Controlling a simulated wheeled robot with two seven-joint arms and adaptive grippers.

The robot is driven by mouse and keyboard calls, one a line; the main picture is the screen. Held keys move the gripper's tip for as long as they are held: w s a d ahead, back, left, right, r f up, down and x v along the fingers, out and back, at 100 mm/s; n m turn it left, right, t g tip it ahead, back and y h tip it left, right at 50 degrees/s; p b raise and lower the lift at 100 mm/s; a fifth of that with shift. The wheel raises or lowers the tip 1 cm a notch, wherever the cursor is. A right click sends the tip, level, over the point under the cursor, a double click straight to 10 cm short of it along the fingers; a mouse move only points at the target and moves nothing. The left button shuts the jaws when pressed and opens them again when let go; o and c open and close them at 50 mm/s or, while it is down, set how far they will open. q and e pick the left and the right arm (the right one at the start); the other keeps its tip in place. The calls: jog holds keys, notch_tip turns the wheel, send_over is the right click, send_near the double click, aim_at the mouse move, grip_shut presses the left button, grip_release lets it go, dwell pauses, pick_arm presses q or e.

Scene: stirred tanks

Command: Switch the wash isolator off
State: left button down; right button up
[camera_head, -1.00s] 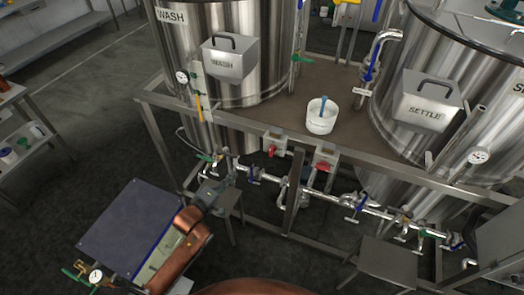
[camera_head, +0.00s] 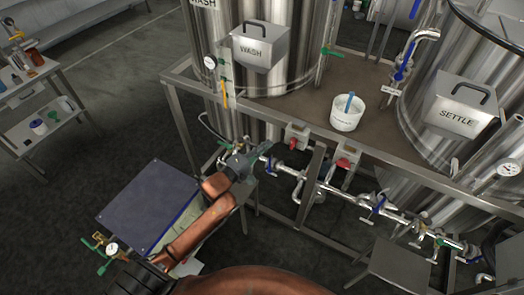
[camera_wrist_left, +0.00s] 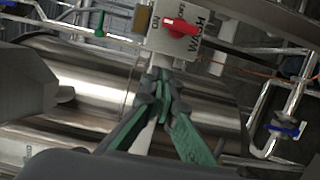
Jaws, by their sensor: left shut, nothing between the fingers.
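The wash isolator is a small light-grey box (camera_head: 297,135) with a red handle (camera_head: 292,145), fixed to the front rail below the WASH tank. In the left wrist view, the box (camera_wrist_left: 202,44) carries the word WASH, and its red handle (camera_wrist_left: 181,27) lies roughly along the picture's width. My left gripper (camera_head: 266,146) is shut and empty, left of the isolator in the head view. In the left wrist view, its closed fingertips (camera_wrist_left: 159,75) sit just below the box; I cannot tell whether they touch it. My right gripper is not in view.
A second isolator (camera_head: 347,157) with a red handle is to the right. Pipes with blue-handled valves (camera_head: 378,205) run below the rail (camera_head: 400,172). A white bucket (camera_head: 346,114) stands on the platform. A gauge and yellow handle (camera_head: 224,95) are at the WASH tank.

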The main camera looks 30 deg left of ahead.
aim_at(292, 143)
pick_arm(q)
jog(key=shift+w+d, duration=1.1)
jog(key=shift+d, duration=0.25)
jog(key=shift+w+d, duration=1.1)
jog(key=shift+d, duration=0.25)
